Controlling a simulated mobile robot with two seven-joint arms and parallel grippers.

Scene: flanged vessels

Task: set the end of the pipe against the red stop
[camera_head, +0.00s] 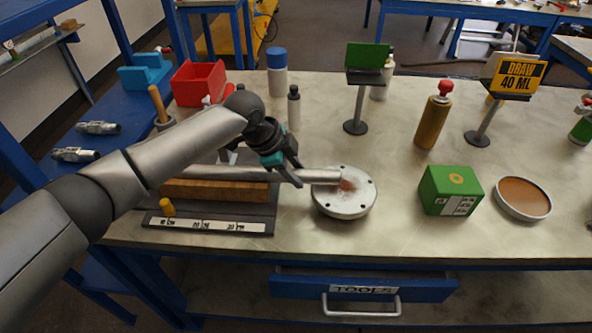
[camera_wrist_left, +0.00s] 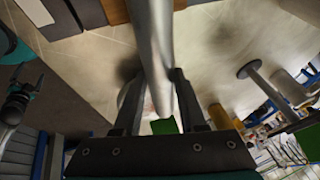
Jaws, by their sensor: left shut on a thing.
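My left gripper (camera_head: 293,175) is shut on a long silver pipe (camera_head: 322,175). The pipe runs nearly level from left to right, above a brown wooden block (camera_head: 215,190). Its right end is over a round grey flange (camera_head: 343,204) with bolt holes; whether it touches the flange, I cannot tell. In the left wrist view the pipe (camera_wrist_left: 152,45) passes between the two fingers of the gripper (camera_wrist_left: 157,76). I cannot clearly make out the red stop; my arm hides part of the area around the pipe's left end. My right gripper is out of view.
A green box (camera_head: 450,190) and a brown-topped dish (camera_head: 523,198) stand right. A red bin (camera_head: 198,83), bottles and sign stands are behind. The table between flange and green box is clear.

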